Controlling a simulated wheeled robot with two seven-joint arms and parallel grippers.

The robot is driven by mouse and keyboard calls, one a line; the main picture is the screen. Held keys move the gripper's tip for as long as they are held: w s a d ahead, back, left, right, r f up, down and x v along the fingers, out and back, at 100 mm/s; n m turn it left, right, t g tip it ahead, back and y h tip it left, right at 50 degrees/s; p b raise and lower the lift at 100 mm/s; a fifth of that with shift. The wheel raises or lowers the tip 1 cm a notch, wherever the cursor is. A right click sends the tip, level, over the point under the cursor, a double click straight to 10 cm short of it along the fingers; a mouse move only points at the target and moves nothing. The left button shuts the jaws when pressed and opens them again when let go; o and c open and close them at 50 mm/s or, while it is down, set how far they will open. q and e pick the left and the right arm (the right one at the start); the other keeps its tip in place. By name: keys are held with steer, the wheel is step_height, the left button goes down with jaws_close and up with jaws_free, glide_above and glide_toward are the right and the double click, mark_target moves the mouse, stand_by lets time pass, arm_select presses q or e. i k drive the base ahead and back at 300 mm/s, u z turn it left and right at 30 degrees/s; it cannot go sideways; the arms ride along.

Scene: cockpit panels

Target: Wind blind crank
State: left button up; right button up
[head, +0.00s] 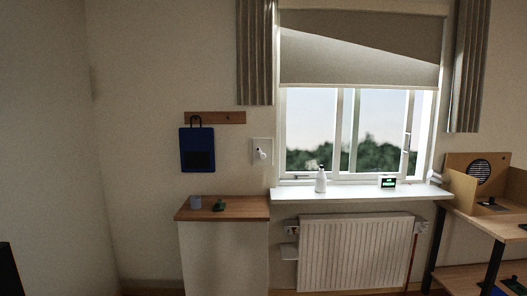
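The blind (360,62) is a grey-beige sheet hanging over the upper part of the window. Its lower edge is a little above the middle of the window, and the glass below it is uncovered. A pale wall plate (262,145) with a small white knob or crank (262,154) is on the wall just left of the window. The crank is small here, and its handle's exact angle is hard to tell. Neither of my grippers shows in the head view, so nothing is seen touching the crank or the blind.
A wood-topped cabinet (222,206) stands below the crank, with a grey cup (196,202) and a small green object (220,205) on top. The sill (350,193) holds a white bottle (321,180) and a small display (388,183). A radiator (355,252) is below; a desk (490,222) stands right.

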mark_target(262, 156)
steer(key=u, duration=0.1)
steer(key=i, duration=1.05)
steer(key=u, duration=0.6)
steer(key=i, duration=1.55)
steer(key=u, duration=0.15)
